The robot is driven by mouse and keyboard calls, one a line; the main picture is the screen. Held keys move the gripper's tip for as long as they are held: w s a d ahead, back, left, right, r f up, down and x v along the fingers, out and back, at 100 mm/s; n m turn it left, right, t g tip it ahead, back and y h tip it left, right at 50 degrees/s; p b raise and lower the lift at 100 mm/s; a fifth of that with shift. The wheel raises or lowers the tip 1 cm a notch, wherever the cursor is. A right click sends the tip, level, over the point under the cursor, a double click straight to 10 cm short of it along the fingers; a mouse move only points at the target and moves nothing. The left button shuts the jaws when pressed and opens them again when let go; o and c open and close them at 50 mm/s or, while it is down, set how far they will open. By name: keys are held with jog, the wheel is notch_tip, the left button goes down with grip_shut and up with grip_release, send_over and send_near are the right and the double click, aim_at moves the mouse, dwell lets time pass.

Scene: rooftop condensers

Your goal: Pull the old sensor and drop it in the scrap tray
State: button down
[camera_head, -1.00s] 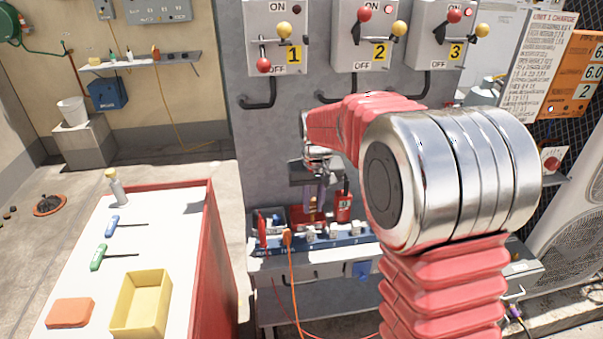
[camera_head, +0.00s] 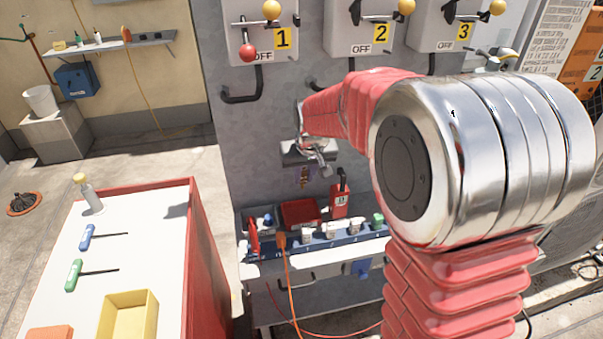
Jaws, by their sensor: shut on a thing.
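My gripper (camera_head: 304,178) is in front of the grey cabinet, above the narrow shelf of parts. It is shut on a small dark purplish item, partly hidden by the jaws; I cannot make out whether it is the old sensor. It hangs apart from the shelf below. A red open tray (camera_head: 300,212) sits on the shelf under my gripper. No readable label shows which one is the scrap tray.
A red tagged lockout piece (camera_head: 340,200) stands on the shelf right of my gripper. A blue socket strip (camera_head: 345,237) with an orange cable (camera_head: 288,270) runs along its front. Switch boxes (camera_head: 262,35) hang above.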

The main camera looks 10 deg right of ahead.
jog(key=shift+a+f, duration=0.1)
jog(key=shift+a, duration=0.15)
jog(key=shift+f, duration=3)
jog(key=c, duration=1.5)
grip_release()
jog(key=shift+c, duration=0.2)
jog(key=v, duration=1.3)
jog(key=shift+r, duration=0.3)
